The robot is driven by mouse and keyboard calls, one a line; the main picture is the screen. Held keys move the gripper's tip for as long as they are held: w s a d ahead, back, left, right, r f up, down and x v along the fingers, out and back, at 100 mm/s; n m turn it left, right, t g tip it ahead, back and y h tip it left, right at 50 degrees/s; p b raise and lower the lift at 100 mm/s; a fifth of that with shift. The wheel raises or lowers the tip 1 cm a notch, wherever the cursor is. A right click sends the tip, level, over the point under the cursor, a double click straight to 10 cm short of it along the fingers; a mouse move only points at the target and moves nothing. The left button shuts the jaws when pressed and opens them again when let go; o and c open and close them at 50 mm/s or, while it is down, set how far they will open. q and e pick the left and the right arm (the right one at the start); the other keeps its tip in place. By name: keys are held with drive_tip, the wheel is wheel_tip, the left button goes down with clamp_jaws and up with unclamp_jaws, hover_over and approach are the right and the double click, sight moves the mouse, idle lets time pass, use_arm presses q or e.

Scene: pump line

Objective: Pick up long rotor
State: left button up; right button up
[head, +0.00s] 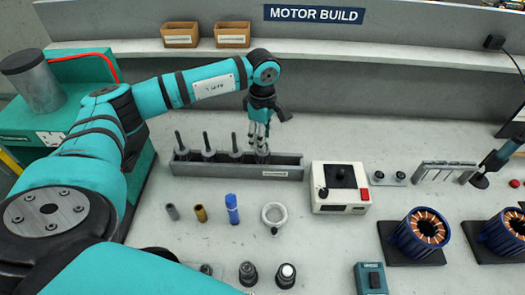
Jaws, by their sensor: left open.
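A long grey tray (240,172) on the bench holds a row of dark upright rotors with thin shafts. Three stand clear: the left one (180,148), the middle one (208,150) and the one beside the gripper (236,151). Another rotor (262,157) stands at the right of the row, partly hidden by my left gripper. I cannot tell which is the long rotor. My left gripper (260,143) points down, open, with its fingers over or around the top of that right-hand rotor. Contact is too small to tell. My right gripper is not in view.
A white box with a black knob (340,188) stands right of the tray. A grey sleeve (172,212), a brass sleeve (200,214), a blue cylinder (232,210) and a white ring (274,216) stand in front. Copper-wound stators (420,228) sit at right.

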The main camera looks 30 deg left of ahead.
use_arm(q)
drive_tip(key=shift+f, duration=0.2)
clamp_jaws()
drive_tip(key=shift+r, duration=0.1)
